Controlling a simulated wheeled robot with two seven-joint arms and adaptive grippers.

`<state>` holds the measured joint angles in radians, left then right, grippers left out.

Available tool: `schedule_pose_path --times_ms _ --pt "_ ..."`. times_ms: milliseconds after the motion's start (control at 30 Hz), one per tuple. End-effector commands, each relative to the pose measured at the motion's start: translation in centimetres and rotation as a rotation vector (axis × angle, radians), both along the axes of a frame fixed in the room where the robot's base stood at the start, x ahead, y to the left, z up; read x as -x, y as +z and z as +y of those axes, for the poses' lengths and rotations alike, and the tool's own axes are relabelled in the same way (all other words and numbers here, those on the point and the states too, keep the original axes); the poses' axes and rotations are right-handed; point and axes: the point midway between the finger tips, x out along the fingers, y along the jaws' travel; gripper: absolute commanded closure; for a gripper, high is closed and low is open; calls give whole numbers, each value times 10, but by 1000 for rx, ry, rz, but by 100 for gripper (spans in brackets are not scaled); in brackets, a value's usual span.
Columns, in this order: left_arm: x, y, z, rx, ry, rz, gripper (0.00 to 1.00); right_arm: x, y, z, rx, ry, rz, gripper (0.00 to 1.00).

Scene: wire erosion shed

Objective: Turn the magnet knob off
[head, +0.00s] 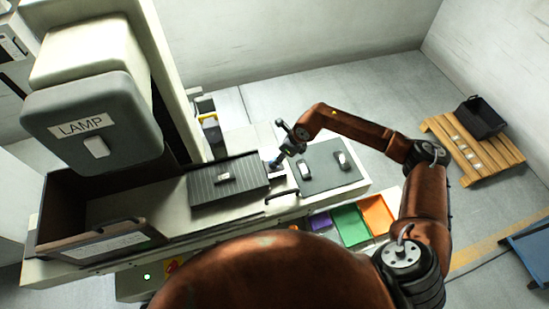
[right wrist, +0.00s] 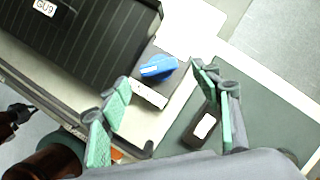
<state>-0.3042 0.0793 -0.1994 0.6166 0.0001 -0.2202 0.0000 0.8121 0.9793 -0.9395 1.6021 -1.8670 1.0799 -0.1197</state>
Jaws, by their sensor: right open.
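The magnet knob is a blue knob (right wrist: 158,67) on a dark base beside the black ribbed magnet block (right wrist: 105,35). A white label strip (right wrist: 149,95) lies along the base, its text too small to read. In the head view the ribbed block (head: 205,188) sits on the pale machine bed, and the knob is mostly hidden by my gripper. My right gripper (head: 284,147) is over the knob's side of the block. In the right wrist view its green-padded fingers (right wrist: 162,82) are spread open, the knob between and beyond the tips, apparently untouched. My left gripper is not in view.
A grey mat (head: 323,178) with two dark labelled pieces lies right of the knob. Purple, green (head: 350,226) and orange bins stand in front. A lamp-labelled machine head (head: 95,120) rises at left. A pallet (head: 505,157) with a black crate is on the floor at right.

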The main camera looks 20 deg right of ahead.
Motion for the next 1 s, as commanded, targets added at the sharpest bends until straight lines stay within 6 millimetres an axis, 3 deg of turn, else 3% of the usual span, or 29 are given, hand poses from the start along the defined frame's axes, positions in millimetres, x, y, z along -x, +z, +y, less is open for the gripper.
schedule_pose_path --times_ms 300,633,1000 --pt "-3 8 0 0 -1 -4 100 -10 -34 13 -3 2 0 42" --pt "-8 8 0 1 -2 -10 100 -11 -37 15 -3 5 -1 43" --pt "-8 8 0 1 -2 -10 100 -11 -37 15 -3 5 -1 68"
